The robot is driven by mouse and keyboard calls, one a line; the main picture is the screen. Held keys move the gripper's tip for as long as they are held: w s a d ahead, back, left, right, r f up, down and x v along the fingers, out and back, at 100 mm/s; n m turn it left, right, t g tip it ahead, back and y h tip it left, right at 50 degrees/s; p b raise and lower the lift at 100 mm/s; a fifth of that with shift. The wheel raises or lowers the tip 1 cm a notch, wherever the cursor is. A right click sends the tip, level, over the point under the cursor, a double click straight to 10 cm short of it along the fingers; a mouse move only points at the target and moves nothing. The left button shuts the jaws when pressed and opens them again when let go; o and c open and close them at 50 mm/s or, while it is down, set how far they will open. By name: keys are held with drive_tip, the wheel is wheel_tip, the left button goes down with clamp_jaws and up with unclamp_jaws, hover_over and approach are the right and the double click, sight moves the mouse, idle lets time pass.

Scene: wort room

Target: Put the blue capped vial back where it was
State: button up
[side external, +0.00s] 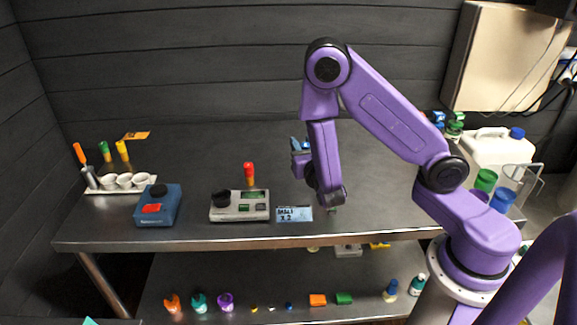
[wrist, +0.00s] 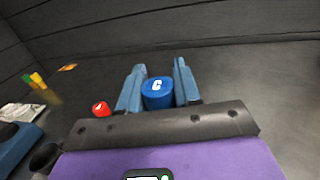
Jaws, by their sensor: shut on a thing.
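The blue capped vial (wrist: 157,92) is between the two blue fingers of my gripper (wrist: 158,88) in the wrist view. Its cap faces the camera and bears a white mark like a C; its lower part is hidden. In the side view my gripper (side external: 298,150) is raised above the bench, right of and behind the grey device. The vial is hard to make out there among the blue fingers. A red-capped vial (side external: 249,174) stands upright at the grey device (side external: 238,205); a red cap (wrist: 101,108) shows left of my fingers in the wrist view.
Green (side external: 104,151) and yellow (side external: 122,150) capped vials stand behind the white cup tray (side external: 145,188) at the left. A blue device (side external: 158,207) and a blue card (side external: 294,214) lie near the front edge. A white jug (side external: 497,150) stands far right. The bench's back middle is clear.

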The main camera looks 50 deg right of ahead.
drive_tip(key=w+f, duration=0.1)
drive_tip(key=f, duration=0.1)
drive_tip(key=w+f, duration=0.4)
drive_tip(key=shift+w+d, duration=0.1)
drive_tip(key=shift+d, duration=0.15)
drive_tip(key=shift+f, duration=1.6)
drive_tip(key=shift+f, duration=0.15)
drive_tip(key=o, duration=1)
drive_tip(key=shift+o, duration=0.2)
